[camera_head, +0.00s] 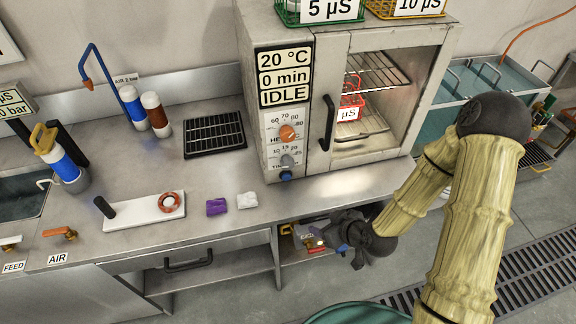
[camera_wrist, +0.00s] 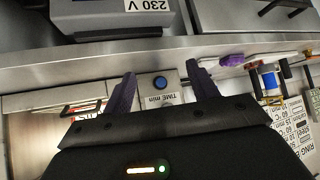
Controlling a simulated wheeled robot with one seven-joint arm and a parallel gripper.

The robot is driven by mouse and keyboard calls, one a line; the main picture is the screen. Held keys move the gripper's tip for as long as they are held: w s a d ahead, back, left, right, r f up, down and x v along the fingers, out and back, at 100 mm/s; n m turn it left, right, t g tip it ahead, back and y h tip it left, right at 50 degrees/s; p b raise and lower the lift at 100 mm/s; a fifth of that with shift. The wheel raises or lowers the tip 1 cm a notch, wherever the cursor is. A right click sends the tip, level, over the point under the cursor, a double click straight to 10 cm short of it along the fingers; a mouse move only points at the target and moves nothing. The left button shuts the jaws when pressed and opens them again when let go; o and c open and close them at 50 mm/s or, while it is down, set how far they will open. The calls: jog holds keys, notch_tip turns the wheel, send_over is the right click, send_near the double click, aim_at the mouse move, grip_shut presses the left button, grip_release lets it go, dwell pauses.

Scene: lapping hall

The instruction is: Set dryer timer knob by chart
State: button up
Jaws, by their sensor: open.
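The dryer (camera_head: 340,40) stands on the bench, its display (camera_head: 285,76) reading 20 °C, 0 min, IDLE. Its grey timer knob (camera_head: 287,160) sits below the orange heat knob (camera_head: 288,132) and above a blue button (camera_head: 285,176). The pointer's exact setting is too small to read. My gripper (camera_head: 335,240) is open and empty, low in front of the bench edge. In the inverted wrist view, the blue button (camera_wrist: 160,83) and the TIME min label (camera_wrist: 160,100) show between the purple fingers; the timer knob is hidden. The chart (camera_wrist: 294,125) shows partly at right.
A red basket (camera_head: 349,113) stands inside the dryer behind its handle (camera_head: 328,122). Green and yellow baskets stand on top. The bench holds a black rack (camera_head: 215,133), bottles, a white board (camera_head: 145,212) with an orange ring, and purple and white cloths. A drawer handle (camera_head: 188,262) projects below.

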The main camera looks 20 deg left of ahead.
jog(key=s+a+r+m+t+y, duration=0.1)
jog(key=a+r+m+t, duration=0.2)
jog(key=a+m+t, duration=0.3)
jog(key=m+t, duration=0.1)
jog(key=t, duration=0.3)
jog(key=shift+s+r+y, duration=0.2)
jog(key=shift+r+y, duration=0.2)
jog(key=shift+w+f, duration=0.1)
jog(key=shift+f, duration=0.05)
